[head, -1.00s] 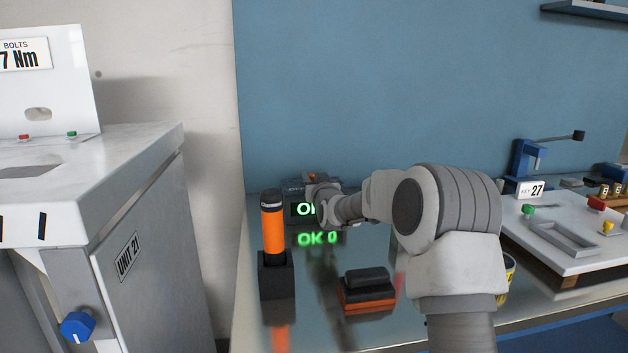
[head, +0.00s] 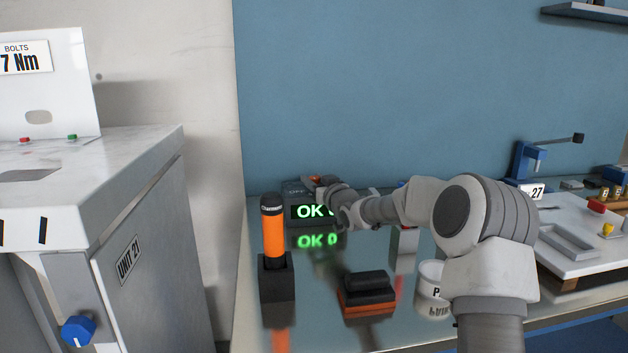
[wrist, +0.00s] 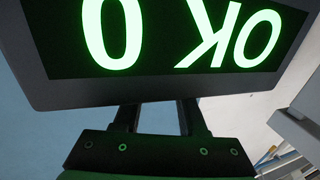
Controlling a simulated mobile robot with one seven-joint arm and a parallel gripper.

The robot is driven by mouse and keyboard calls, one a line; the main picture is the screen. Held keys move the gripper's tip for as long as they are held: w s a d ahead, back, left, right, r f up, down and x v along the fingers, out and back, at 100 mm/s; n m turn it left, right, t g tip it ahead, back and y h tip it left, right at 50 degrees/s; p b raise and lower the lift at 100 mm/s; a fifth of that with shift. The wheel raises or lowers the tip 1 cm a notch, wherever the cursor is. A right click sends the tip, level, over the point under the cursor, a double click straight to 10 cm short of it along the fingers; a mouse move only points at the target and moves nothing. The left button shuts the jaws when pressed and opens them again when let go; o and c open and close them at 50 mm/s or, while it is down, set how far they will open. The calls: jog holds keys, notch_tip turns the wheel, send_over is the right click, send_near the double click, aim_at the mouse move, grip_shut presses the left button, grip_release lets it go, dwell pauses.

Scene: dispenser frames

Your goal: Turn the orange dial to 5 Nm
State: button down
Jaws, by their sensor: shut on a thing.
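A dark box with a lit green display (head: 308,212) stands at the back of the bench. Its display begins with "OK"; in the wrist view the display (wrist: 180,35) appears upside down and reads "OK 0". A small orange part (head: 314,179), which looks like the orange dial, shows on top of the box at my gripper (head: 318,184). My gripper is shut on it. In the wrist view my two fingers run behind the display's edge, so their tips and the dial are hidden. No dial marking is readable.
An orange-handled tool (head: 273,232) stands upright in a black holder (head: 277,285) at the front left. A black-and-orange block (head: 367,296) lies nearby, and a white cup (head: 432,285) stands beside my arm. A blue knob (head: 78,331) is on the left cabinet.

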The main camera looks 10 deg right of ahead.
jog(key=shift+c, duration=2.3)
grip_release()
jog(key=shift+s, duration=0.1)
jog(key=p+v, duration=0.2)
jog(key=v, duration=1.5)
jog(key=shift+s+d+r, duration=0.1)
